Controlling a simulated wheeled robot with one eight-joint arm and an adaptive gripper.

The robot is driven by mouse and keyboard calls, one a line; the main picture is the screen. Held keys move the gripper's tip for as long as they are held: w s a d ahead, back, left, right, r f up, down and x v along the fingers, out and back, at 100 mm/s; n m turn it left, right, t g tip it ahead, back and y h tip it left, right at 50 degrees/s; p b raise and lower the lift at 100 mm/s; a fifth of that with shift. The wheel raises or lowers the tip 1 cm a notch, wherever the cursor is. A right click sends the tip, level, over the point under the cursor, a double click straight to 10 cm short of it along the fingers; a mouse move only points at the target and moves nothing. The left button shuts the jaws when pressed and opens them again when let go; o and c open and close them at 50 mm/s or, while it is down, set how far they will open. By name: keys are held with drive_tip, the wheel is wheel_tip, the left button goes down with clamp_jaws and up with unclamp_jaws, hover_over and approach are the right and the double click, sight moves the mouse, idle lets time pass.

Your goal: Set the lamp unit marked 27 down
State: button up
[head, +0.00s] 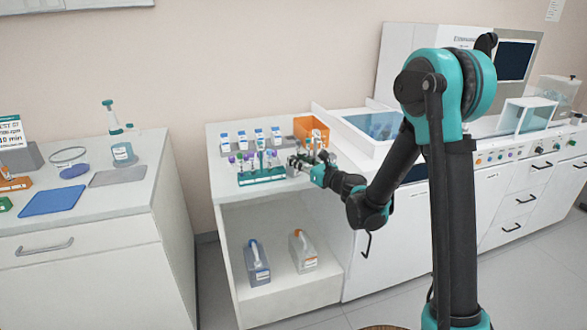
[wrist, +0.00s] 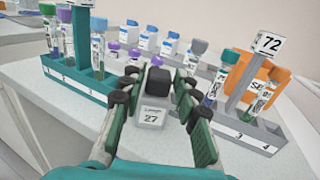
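The lamp unit marked 27 (wrist: 151,116) is a small pale grey block with a black knob on top, in the middle of the wrist view. My gripper (wrist: 157,78) has its green-padded fingers on both sides of the knob and looks shut on it. In the head view my gripper (head: 298,164) is over the white bench, just right of the teal tube rack. The fingers mostly hide the lamp unit there. I cannot tell whether its underside touches the bench.
A teal tube rack (wrist: 82,84) stands close on the left. A grey rack (wrist: 250,132) with a sign marked 72 stands close on the right. Some bare white bench (wrist: 75,110) shows between the racks.

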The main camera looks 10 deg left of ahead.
drive_tip(key=x, duration=0.2)
drive_tip(key=shift+w+a, duration=0.2)
drive_tip(key=shift+a, duration=0.05)
clamp_jaws()
